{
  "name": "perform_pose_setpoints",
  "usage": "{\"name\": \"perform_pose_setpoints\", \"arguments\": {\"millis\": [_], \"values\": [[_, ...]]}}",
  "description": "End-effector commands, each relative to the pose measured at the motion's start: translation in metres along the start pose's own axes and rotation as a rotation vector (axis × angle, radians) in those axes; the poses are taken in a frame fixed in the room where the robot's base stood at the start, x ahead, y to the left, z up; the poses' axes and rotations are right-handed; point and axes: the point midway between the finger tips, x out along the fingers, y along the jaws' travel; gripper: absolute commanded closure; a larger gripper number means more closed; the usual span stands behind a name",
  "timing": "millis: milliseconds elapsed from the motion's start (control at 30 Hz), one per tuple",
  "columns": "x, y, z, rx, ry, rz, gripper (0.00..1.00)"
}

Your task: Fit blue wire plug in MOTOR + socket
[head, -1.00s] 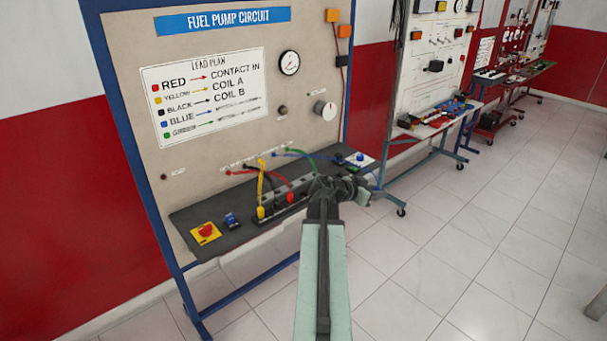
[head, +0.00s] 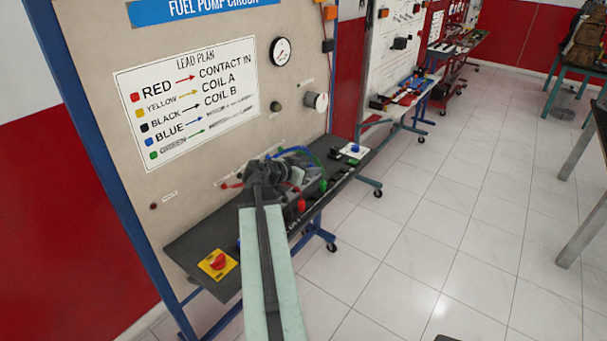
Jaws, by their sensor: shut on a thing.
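My gripper (head: 285,172) is over the dark bench shelf, in front of the panel, beside the row of leads. It is shut, and the blue wire (head: 299,150) arcs up beside it. The held plug end is hidden behind the jaws and wrist. A green wire (head: 313,157) runs close by the blue one. A red plug (head: 301,205) stands upright in the connector row, and a green plug (head: 323,185) shows to its right. The MOTOR + socket cannot be picked out; the small labels are unreadable.
The shelf (head: 195,238) carries a red-and-yellow switch (head: 217,262) at its left end and a white block with a blue knob (head: 353,151) at its right. The lead plan card (head: 188,100) is on the panel.

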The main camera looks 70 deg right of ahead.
Motion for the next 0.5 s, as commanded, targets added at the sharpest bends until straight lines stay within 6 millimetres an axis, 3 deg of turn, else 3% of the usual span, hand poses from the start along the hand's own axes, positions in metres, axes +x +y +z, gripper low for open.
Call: {"name": "perform_pose_setpoints", "arguments": {"millis": [200,400,500], "values": [[0.004,0.006,0.001,0.004,0.0,0.009,1.0],[0.01,0.016,0.03,0.007,0.0,0.009,1.0],[0.009,0.016,0.025,0.007,0.0,0.01,1.0]]}}
